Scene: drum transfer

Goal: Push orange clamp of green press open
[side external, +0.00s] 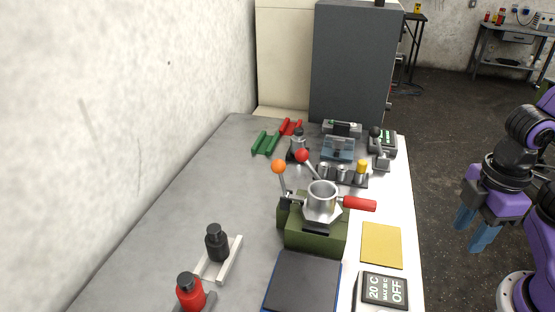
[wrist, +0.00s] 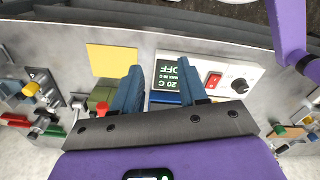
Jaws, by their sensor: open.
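The green press (side external: 316,232) stands on the table in the side view, with a metal cup (side external: 322,195) on top and a red handle (side external: 359,204) pointing right. Its orange clamp (side external: 279,167) is a lever with an orange ball, standing nearly upright at the press's left. A red-ball lever (side external: 302,156) shows just behind. My gripper (side external: 473,230) is open and empty, off the table's right edge and well apart from the press. In the wrist view its blue fingers (wrist: 159,68) are spread; part of the press shows beside the left finger, and I cannot make out the orange clamp there.
A heater display (side external: 384,289) reading 20 C and OFF, a yellow pad (side external: 381,245) and a dark blue plate (side external: 303,282) lie near the press. A red bottle (side external: 190,292) and a black bottle (side external: 217,243) stand front left. A grey cabinet (side external: 352,65) stands behind.

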